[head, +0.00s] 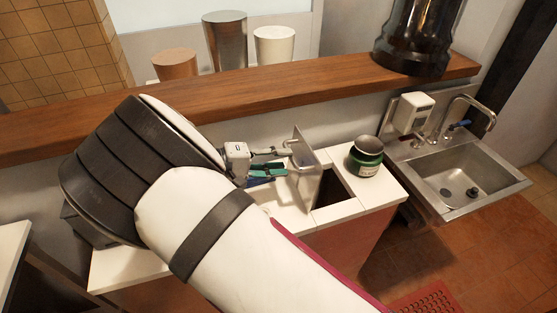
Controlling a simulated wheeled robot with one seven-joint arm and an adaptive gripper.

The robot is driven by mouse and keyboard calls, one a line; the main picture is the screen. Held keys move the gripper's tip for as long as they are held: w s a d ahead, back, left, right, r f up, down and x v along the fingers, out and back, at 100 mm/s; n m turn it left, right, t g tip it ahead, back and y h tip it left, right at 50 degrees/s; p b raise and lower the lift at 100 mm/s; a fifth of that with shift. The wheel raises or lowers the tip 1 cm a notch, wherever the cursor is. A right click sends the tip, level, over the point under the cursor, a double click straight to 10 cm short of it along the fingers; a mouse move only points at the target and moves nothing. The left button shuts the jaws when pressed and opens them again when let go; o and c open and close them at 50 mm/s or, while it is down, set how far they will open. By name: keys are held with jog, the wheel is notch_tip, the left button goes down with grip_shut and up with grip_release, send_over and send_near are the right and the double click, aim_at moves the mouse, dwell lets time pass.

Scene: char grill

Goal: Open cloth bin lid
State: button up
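The cloth bin lid (304,168) is a metallic panel standing nearly upright, tilted slightly, on the white counter in the head view. To its right is a dark rectangular bin opening (337,190). My gripper (282,160) is left of the lid, with grey and green parts pointing right toward its left face. Its tips are close to the lid; I cannot tell whether they touch it. My arm covers the counter's left part and some of the gripper, and the finger gap is not clear.
A dark green jar (366,159) stands on the white counter (378,195) right of the opening. A wooden ledge (300,85) runs behind, bearing a large dark vessel (413,38) and several cups. A steel sink (470,175) is at right. A red mat (428,302) lies on the floor.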

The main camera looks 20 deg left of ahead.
jog(key=shift+s+a, duration=0.1)
jog(key=v, duration=1.1)
jog(key=shift+s+a+r, duration=0.2)
jog(key=shift+a, duration=0.1)
jog(key=w+d+r+m+g+y, duration=0.1)
jog(key=d+r+g+y, duration=0.1)
jog(key=d+r, duration=0.45)
jog(key=w+d+r+m+g+y, duration=0.1)
jog(key=w+d+r+g+y, duration=0.15)
jog(key=d, duration=0.75)
jog(key=w+d+r+m+g+y, duration=0.1)
jog(key=d+r+g+y, duration=0.15)
jog(key=d+r, duration=0.4)
jog(key=s+d+r+m+y, duration=0.1)
jog(key=s+d+r+y, duration=0.1)
jog(key=s+d, duration=0.35)
jog(key=s+d+r+m+y, duration=0.1)
jog(key=s+d+r+y, duration=0.15)
jog(key=d, duration=0.65)
jog(key=s+d+m+t, duration=0.1)
jog(key=s+d+t, duration=0.3)
jog(key=s, duration=0.7)
jog(key=shift+s+d+m+y, duration=0.35)
jog(key=shift+s+d+m, duration=0.05)
jog(key=shift+d, duration=0.1)
